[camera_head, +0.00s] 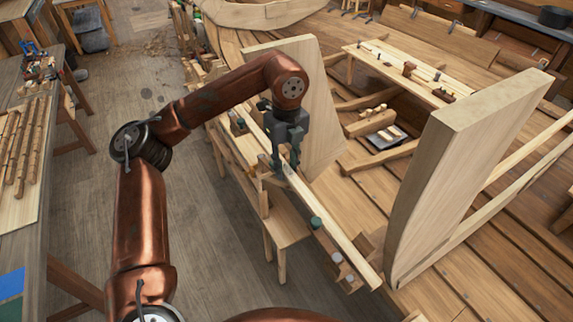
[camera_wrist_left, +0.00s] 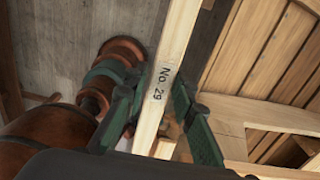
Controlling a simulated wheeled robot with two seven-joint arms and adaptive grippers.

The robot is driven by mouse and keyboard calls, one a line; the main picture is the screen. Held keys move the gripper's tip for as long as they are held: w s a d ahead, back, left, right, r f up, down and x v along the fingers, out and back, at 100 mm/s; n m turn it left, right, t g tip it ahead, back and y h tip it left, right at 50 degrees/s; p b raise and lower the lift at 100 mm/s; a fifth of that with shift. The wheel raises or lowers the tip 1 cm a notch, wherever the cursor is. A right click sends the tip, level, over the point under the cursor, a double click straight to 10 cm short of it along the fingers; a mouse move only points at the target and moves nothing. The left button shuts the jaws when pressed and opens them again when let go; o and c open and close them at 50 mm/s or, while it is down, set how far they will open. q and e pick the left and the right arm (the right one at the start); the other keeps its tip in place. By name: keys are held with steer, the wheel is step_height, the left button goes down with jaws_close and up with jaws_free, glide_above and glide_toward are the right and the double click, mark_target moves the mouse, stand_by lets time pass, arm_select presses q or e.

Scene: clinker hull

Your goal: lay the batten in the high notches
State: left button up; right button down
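The batten (camera_head: 335,228) is a long pale wooden strip running slantwise along the narrow bench in the head view. Wooden blocks (camera_head: 366,243) stand by the batten's near end, but I cannot make out high notches. My right gripper is not in view.
Two tall pale boards, one behind the gripper (camera_head: 318,110) and one at the right (camera_head: 450,165), rise near the batten. Small jars (camera_head: 316,222) stand on the bench. A plank (camera_head: 400,72) with small parts lies further back. Open floor (camera_head: 205,215) lies left of the bench.

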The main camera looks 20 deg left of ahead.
mark_target(289, 171)
arm_select(q)
steer(key=shift+o, duration=0.7)
steer(key=shift+s+r, duration=0.15)
steer(key=shift+s, duration=0.1)
steer(key=shift+o, duration=0.8)
steer(key=shift+s+d+r, duration=0.15)
steer(key=shift+s+d, duration=0.05)
steer(key=shift+d, duration=0.25)
steer(key=shift+w, duration=0.35)
steer(key=shift+a+r, duration=0.1)
steer(key=shift+a, duration=0.15)
steer(key=r, duration=0.4)
steer(key=r+b, duration=0.1)
steer(key=r, duration=0.1)
steer(key=shift+s+d, duration=0.1)
steer(key=shift+d, duration=0.15)
steer(key=shift+a+r, duration=0.15)
steer(key=shift+r, duration=2.75)
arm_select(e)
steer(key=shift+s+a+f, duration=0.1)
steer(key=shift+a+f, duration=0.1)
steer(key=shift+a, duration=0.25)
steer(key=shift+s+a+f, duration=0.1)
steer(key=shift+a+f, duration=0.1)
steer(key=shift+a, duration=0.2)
